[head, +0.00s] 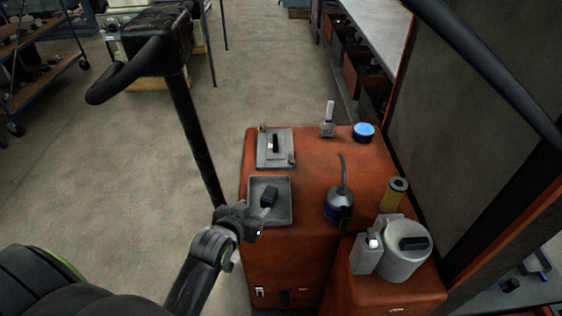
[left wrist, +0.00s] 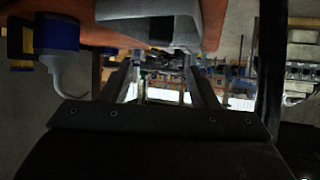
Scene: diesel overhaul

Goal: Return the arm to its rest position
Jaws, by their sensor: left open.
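My left arm comes in from the lower left in the head view. Its gripper (head: 250,226) is at the near left edge of the orange cabinet top (head: 310,205), close to the near side of a grey tray (head: 284,218). A small dark block with a grey part (head: 269,197) lies in that tray. In the left wrist view the gripper (left wrist: 163,78) has its two fingers apart with nothing held between them. The tray (left wrist: 150,20) shows at the top of that view, beyond the fingers. My right gripper is not in view.
A grey canister (head: 405,262) is nearer. A black post (head: 195,130) rises left; floor beyond is open.

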